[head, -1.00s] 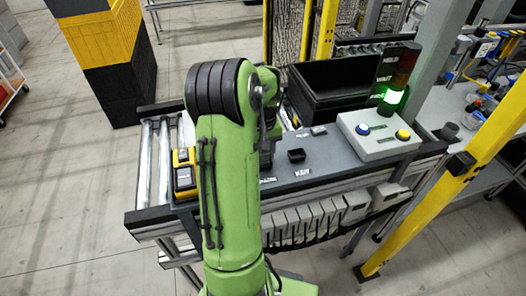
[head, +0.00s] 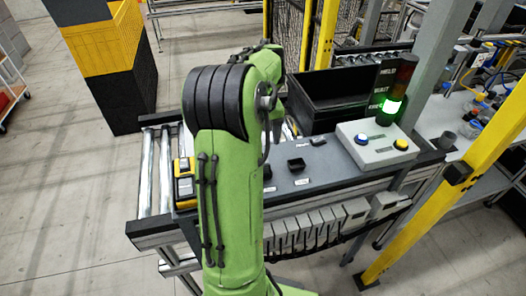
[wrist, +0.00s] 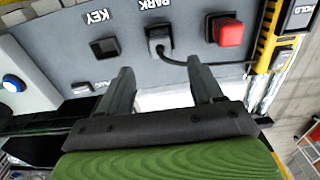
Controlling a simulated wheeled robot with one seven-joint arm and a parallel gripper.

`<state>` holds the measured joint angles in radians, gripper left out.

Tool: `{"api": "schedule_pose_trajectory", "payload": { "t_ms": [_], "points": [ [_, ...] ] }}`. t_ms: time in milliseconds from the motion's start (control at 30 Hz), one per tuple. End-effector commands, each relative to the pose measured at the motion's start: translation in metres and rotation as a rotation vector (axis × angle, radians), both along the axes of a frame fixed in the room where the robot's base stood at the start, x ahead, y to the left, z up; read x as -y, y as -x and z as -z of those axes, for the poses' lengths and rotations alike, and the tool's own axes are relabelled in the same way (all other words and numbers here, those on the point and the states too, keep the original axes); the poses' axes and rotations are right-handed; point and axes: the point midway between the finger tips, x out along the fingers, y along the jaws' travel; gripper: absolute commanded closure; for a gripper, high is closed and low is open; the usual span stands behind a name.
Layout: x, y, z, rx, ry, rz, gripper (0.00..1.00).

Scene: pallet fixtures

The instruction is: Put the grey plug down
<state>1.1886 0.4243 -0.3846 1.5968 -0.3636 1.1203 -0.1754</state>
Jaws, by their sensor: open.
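The dark grey plug (wrist: 158,42) sits at the spot marked PARK on the grey panel in the wrist view, with a dark cable curving from it to the right. I cannot tell how deep it sits. My gripper (wrist: 160,66) is open and empty, its two fingers apart on the panel side of the plug, with nothing between them. The fingertips look clear of the plug. In the head view my arm hides the plug.
A black square socket marked KEY (wrist: 104,47) is left of the plug, a red block (wrist: 228,32) right of it. In the head view a button box (head: 375,145), a lit green signal light (head: 390,105) and a black bin (head: 330,95) stand around the panel.

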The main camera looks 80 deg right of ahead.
Motion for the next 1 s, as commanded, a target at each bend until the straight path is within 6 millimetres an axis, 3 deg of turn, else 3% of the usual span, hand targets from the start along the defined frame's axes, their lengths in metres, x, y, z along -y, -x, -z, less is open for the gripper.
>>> {"api": "schedule_pose_trajectory", "payload": {
  "t_ms": [33, 133, 467, 567, 667, 700, 767, 800, 900, 1000],
  "points": [
    [0.001, 0.0, -0.012, 0.002, 0.003, 0.0, 0.34],
    [0.0, 0.0, -0.022, 0.001, -0.001, 0.0, 0.34],
    [-0.001, -0.001, -0.025, 0.001, 0.0, -0.003, 0.34],
    [-0.017, -0.028, -0.036, 0.027, 0.02, -0.054, 0.34],
    [-0.068, -0.084, -0.061, 0.09, 0.063, -0.18, 0.34],
    [-0.1, -0.109, -0.071, 0.124, 0.082, -0.251, 0.34],
    [-0.152, -0.135, -0.084, 0.172, 0.108, -0.36, 0.34],
    [-0.189, -0.147, -0.09, 0.204, 0.123, -0.436, 0.34],
    [-0.281, -0.152, -0.098, 0.286, 0.163, -0.64, 0.34],
    [-0.351, -0.13, -0.092, 0.362, 0.203, -0.827, 0.34]
  ]
}}
